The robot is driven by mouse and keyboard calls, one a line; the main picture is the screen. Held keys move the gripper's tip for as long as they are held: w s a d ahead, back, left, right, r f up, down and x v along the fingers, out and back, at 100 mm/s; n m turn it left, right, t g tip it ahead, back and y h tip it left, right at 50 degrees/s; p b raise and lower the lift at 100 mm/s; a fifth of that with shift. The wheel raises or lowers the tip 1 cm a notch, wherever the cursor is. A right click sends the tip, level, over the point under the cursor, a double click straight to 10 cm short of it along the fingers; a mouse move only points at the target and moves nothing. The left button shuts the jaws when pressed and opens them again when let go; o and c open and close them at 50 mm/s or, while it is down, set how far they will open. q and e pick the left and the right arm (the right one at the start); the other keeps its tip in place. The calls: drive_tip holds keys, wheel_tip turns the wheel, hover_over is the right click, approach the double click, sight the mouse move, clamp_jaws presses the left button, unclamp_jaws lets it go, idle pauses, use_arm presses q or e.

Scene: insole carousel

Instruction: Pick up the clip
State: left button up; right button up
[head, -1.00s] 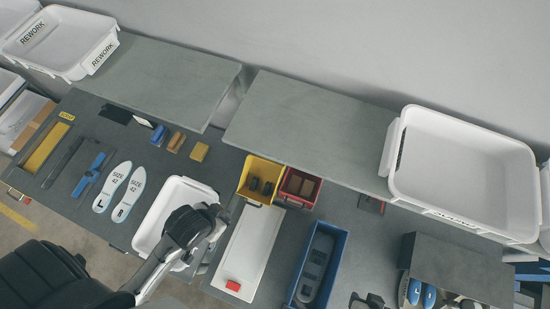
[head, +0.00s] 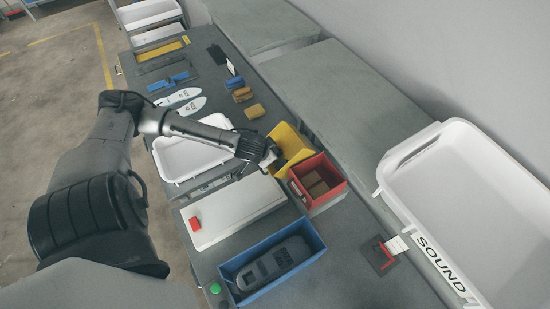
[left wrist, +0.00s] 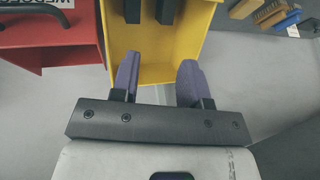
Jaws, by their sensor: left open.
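The yellow bin (head: 291,139) stands on the bench beside the red bin. In the left wrist view, two dark upright pieces, probably clips (left wrist: 132,11), are inside the yellow bin (left wrist: 190,32) at the top edge, cut off by the frame. My left gripper (head: 272,158) is at the near side of the yellow bin and partly covers it in the head view. In the left wrist view, its purple fingers (left wrist: 158,70) are apart with nothing between them, and they point toward the bin's inside. My right gripper is out of view.
The red bin (head: 329,198) holds brown blocks and adjoins the yellow bin. A blue bin (head: 229,267) with a dark insole-shaped part, a white board (head: 235,212) and a white tray (head: 170,172) lie close by. The grey raised shelf (head: 345,95) runs behind the bins.

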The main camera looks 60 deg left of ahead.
use_arm(q)
drive_tip(key=x, duration=0.7)
drive_tip(key=shift+w+a+f+b, duration=0.2)
drive_tip(key=shift+a+b, duration=0.1)
drive_tip(key=shift+a, duration=0.2)
drive_tip(key=shift+x, duration=3.05)
drive_tip(key=shift+s+a, duration=0.1)
drive_tip(key=shift+a, duration=0.05)
drive_tip(key=c, duration=0.8)
drive_tip(key=shift+o, duration=0.2)
drive_tip(key=shift+r, duration=0.1)
